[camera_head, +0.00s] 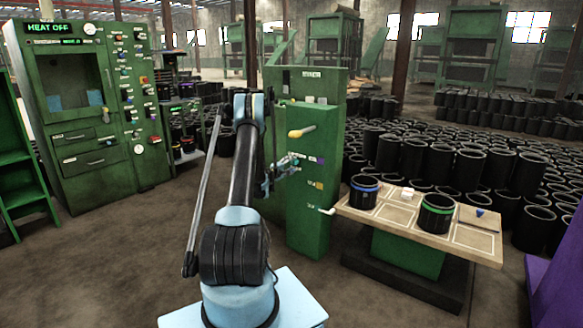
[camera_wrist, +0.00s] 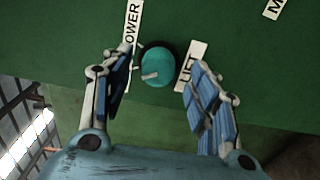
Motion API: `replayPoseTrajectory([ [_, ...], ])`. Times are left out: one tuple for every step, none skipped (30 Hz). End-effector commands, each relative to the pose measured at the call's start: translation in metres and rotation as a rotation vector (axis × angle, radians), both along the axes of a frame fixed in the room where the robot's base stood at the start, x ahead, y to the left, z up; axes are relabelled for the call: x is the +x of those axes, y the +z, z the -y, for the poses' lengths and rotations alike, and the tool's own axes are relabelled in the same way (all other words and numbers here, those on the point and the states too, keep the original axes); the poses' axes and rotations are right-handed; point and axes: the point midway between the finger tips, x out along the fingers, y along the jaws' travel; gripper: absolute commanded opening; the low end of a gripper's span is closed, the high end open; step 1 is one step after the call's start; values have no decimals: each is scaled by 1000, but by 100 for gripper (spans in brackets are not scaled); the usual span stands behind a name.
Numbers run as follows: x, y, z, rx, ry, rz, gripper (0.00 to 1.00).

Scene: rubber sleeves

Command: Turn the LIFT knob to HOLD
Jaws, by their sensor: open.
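A round teal knob (camera_wrist: 160,68) with a pale pointer bar sits on the green panel in the wrist view. Its bar points to the left and slightly down in that picture. A white label ending in "OWER" (camera_wrist: 132,30) is on its left and a "LIFT" label (camera_wrist: 190,66) on its right. No HOLD label can be read. My gripper (camera_wrist: 159,72) is open, with one blue-padded finger on each side of the knob; I cannot tell whether they touch it. In the head view my gripper (camera_head: 288,162) is at the green cabinet (camera_head: 309,218), and the knob cannot be made out.
A yellow handle (camera_head: 301,131) sticks out of the cabinet above my gripper, and a white-tipped lever (camera_head: 327,211) lower right. A wooden table (camera_head: 468,243) with black sleeves stands to the right. A larger green machine (camera_head: 81,115) reads "HEAT OFF". Open floor lies at left.

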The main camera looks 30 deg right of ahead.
Motion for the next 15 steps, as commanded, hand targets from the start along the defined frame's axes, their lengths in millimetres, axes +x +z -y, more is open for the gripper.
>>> replayPoseTrajectory([
  [-3, 0, -10, 0, 3, 0, 54],
  [-5, 0, -15, 0, 2, 0, 54],
  [-8, 0, -22, 0, 2, 0, 54],
  [-11, 0, -27, 0, 1, 0, 54],
  [-13, 0, -33, 0, 2, 0, 54],
  [-15, 0, -41, 0, 3, 0, 54],
  [-18, 0, -46, 0, 3, 0, 54],
  [-20, 0, -51, 0, 2, 0, 54],
  [-23, 0, -57, 0, 2, -1, 54],
  [-25, -1, -62, 0, 2, -1, 54],
  [-26, -1, -66, 0, 2, -1, 54],
  [-28, -1, -72, 0, 3, -1, 54],
  [-30, -1, -75, 0, 3, -1, 54],
  [-31, -1, -78, 1, 2, -1, 54],
  [-33, -1, -81, 1, 1, -1, 54],
])
